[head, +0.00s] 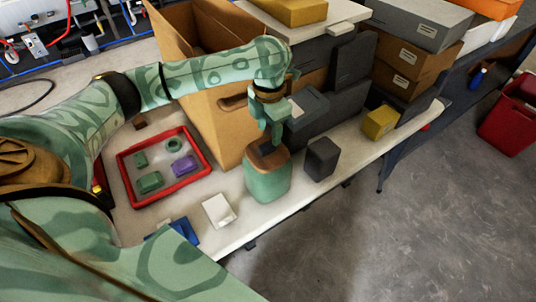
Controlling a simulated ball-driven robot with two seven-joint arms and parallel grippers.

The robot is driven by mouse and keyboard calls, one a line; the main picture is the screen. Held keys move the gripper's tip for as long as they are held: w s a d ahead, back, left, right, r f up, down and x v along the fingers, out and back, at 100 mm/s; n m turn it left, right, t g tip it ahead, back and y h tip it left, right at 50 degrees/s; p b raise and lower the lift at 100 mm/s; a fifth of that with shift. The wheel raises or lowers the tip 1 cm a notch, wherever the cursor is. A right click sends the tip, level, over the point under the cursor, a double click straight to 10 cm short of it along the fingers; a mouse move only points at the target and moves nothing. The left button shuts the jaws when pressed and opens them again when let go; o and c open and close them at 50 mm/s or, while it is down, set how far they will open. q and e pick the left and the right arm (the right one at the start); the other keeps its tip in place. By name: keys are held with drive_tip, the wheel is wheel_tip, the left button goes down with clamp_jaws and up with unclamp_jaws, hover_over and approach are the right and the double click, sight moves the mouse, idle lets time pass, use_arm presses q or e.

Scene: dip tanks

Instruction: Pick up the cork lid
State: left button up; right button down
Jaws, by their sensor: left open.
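The brown cork lid (267,158) sits on top of a green canister (267,182) near the front edge of the white bench. My left gripper (271,138) comes in from the left and points down over the lid. It is open, with its fingertips at or just above the lid. The fingers hide part of the lid, and I cannot tell whether they touch it. My right gripper is not in view.
A dark grey block (321,158) stands close right of the canister. A large cardboard box (213,112) is behind it. A red tray (124,178) with small green and purple pieces lies left. A white block (218,210) and a yellow box (380,122) are on the bench.

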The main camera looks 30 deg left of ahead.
sight(267, 145)
use_arm(q)
wheel_tip(267, 145, down, 5)
drive_tip(key=shift+s+a+f+b, duration=0.1)
drive_tip(key=shift+s+a+b, duration=0.05)
drive_tip(key=shift+b, duration=1)
drive_tip(key=shift+r, duration=0.2)
drive_tip(key=c, duration=1.1)
clamp_jaws()
